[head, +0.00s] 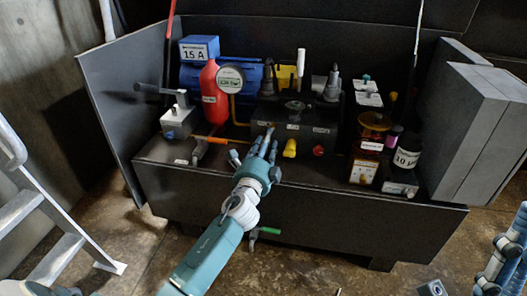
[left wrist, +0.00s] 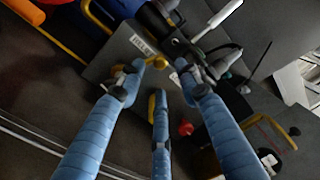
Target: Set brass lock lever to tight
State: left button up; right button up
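The brass lock lever (left wrist: 154,62) is a small yellowish lever on the face of a dark grey box (left wrist: 110,58), beside a white label. In the head view the same box (head: 318,112) stands mid-bench, and the lever is mostly hidden by my fingers. My left gripper (head: 262,150) reaches to the box's front left. In the left wrist view its three blue fingers (left wrist: 160,88) are spread, with the lever between and just beyond the tips. One tip is close to the lever's left end; I cannot tell if they touch. My right gripper (head: 502,266) shows partly at the lower right edge.
A yellow knob (head: 290,148) and a red knob (head: 318,150) sit right of my left fingers. A red bottle (head: 213,95) and gauge (head: 229,77) stand left. A ladder (head: 45,215) is at far left.

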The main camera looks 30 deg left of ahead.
pick_arm(q)
jog(key=v, duration=0.5)
jog(key=shift+s, duration=0.1)
